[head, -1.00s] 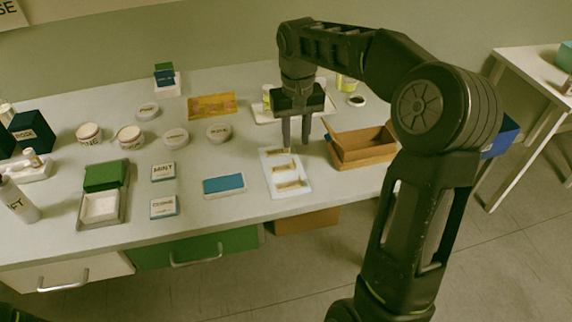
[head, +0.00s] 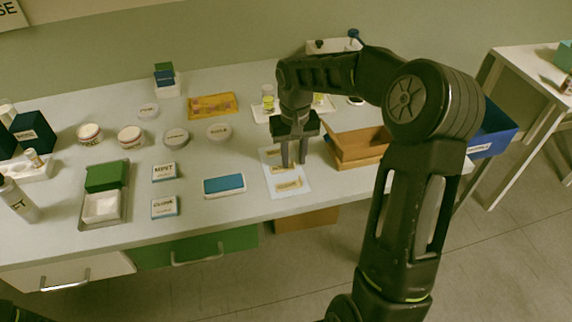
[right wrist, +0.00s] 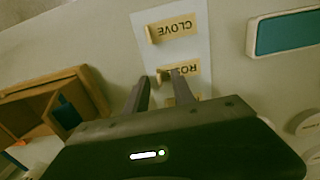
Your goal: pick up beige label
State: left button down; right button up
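A white sheet (head: 296,203) on the table carries beige labels in a column. The nearest beige label (head: 289,185) shows clearly in the head view; the others are partly behind my right gripper (head: 294,163). In the right wrist view, the CLOVE label (right wrist: 173,28) is clear of the fingers. The label reading like ROSE (right wrist: 182,69) has a small raised tab at its left end, between the fingertips of my right gripper (right wrist: 162,80). A third label (right wrist: 184,98) is mostly hidden. My right gripper is open with a narrow gap, pointing down. Contact cannot be told. My left gripper is not in view.
An open cardboard box (head: 360,150) stands close to the right of my right gripper. A blue-topped box (head: 224,185) lies left of the sheet. A blue bin (head: 492,135) is at the right.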

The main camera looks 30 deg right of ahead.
jog(key=shift+c, duration=0.2)
dwell(0.4)
grip_shut()
dwell(0.4)
